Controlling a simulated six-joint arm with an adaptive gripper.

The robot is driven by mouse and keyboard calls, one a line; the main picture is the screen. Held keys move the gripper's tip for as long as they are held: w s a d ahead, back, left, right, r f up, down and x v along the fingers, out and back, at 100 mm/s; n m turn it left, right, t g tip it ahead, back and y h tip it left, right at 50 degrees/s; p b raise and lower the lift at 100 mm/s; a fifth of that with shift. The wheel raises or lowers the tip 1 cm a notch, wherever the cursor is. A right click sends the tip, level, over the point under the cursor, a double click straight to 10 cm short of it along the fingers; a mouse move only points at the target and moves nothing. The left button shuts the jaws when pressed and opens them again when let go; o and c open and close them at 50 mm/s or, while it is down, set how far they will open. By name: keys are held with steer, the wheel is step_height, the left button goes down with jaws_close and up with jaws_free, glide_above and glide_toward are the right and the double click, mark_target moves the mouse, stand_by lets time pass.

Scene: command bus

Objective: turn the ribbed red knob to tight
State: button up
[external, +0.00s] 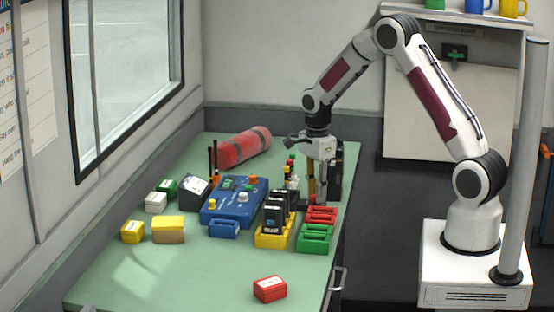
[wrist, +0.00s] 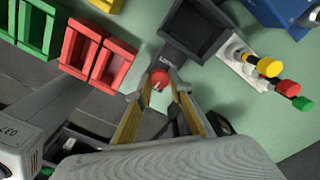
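A round red knob (wrist: 160,79) with a pale mark on top shows in the wrist view, beside a dark square tray with a label. My gripper (wrist: 161,92) points down over it, with one yellowish finger on each side of the knob. The fingertips are close to the knob, but I cannot tell whether they touch it. In the external view my gripper (external: 317,197) is low over the right part of the table, near the red trays.
Red trays (wrist: 97,55) and green trays (wrist: 38,30) lie left of the knob in the wrist view. A dark tray (wrist: 199,27) is just beyond it. Yellow, red and green knobs (wrist: 270,67) stand to the right. A blue box (external: 235,201) stands left of my gripper.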

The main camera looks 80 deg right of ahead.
steer(key=o, duration=0.3)
steer(key=shift+o, duration=0.2)
steer(key=shift+r, duration=0.1)
steer(key=shift+r, duration=3.65)
